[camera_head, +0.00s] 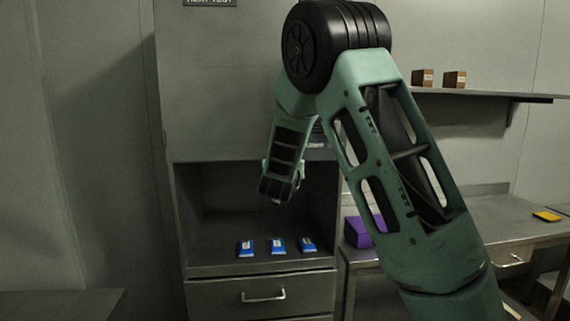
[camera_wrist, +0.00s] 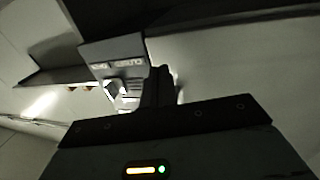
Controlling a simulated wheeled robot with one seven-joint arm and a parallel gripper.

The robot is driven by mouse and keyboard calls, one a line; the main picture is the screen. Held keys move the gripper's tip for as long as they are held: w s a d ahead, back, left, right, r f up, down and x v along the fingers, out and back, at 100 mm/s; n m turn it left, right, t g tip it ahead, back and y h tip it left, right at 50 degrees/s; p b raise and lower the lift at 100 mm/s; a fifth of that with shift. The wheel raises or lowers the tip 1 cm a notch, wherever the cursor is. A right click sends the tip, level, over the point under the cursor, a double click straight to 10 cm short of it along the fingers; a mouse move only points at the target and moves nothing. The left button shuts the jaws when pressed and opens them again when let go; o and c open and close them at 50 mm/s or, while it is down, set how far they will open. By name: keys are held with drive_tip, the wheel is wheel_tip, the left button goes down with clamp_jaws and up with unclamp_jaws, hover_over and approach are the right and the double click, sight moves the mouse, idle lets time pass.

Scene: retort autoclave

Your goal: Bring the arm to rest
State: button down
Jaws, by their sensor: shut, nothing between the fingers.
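My arm rises from the lower right in the head view, bends at a black joint near the top, and its forearm hangs down in front of the cabinet. My gripper (camera_head: 277,197) is at the end of that forearm, near the cabinet's open bay. It is shut and holds nothing. In the wrist view, the gripper's dark body fills the lower part and its fingers (camera_wrist: 140,85) show near the middle. The fingers' tips are hard to make out there.
Three blue-and-white packets (camera_head: 277,246) lie in a row on the bay floor of the grey cabinet (camera_head: 215,90). A drawer (camera_head: 240,296) is below. A purple box (camera_head: 357,232) stands on the right counter (camera_head: 490,222). Brown boxes (camera_head: 455,79) sit on a wall shelf (camera_head: 490,95).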

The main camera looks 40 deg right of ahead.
drive_tip(key=shift+s+d+b+v, duration=0.15)
drive_tip(key=shift+b+v, duration=0.15)
drive_tip(key=shift+v, duration=0.65)
drive_tip(key=shift+s+d+b+v, duration=0.2)
drive_tip(key=shift+b+v, duration=0.1)
drive_tip(key=shift+v, duration=0.7)
drive_tip(key=shift+s+d+b+v, duration=0.15)
drive_tip(key=shift+b+v, duration=0.15)
drive_tip(key=shift+v, duration=0.65)
